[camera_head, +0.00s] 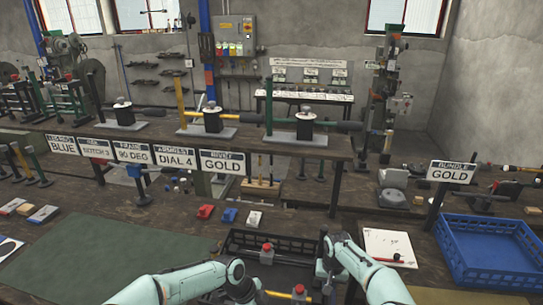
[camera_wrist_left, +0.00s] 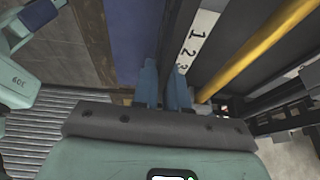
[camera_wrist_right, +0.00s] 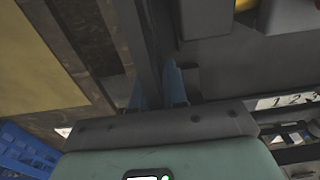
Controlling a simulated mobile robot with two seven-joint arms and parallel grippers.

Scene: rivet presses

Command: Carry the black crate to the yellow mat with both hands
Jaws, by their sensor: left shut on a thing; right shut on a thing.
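The black crate (camera_head: 262,237) is at the front middle of the head view, between my two arms. Red-topped parts (camera_head: 267,250) and a yellow bar show inside it. My left gripper is shut on one crate wall, which runs between its fingers in the left wrist view (camera_wrist_left: 164,88). My right gripper is shut on another crate wall, seen in the right wrist view (camera_wrist_right: 157,90). In the head view my arms hide much of the crate's sides. The yellow mat (camera_head: 440,297) shows at the bottom right of the head view and at the left of the right wrist view (camera_wrist_right: 35,65).
A white board (camera_head: 388,247) with a red-tipped tool lies behind the mat. A green mat (camera_head: 110,260) covers the bench at left. Small red, blue and white blocks (camera_head: 230,215) lie behind the black crate.

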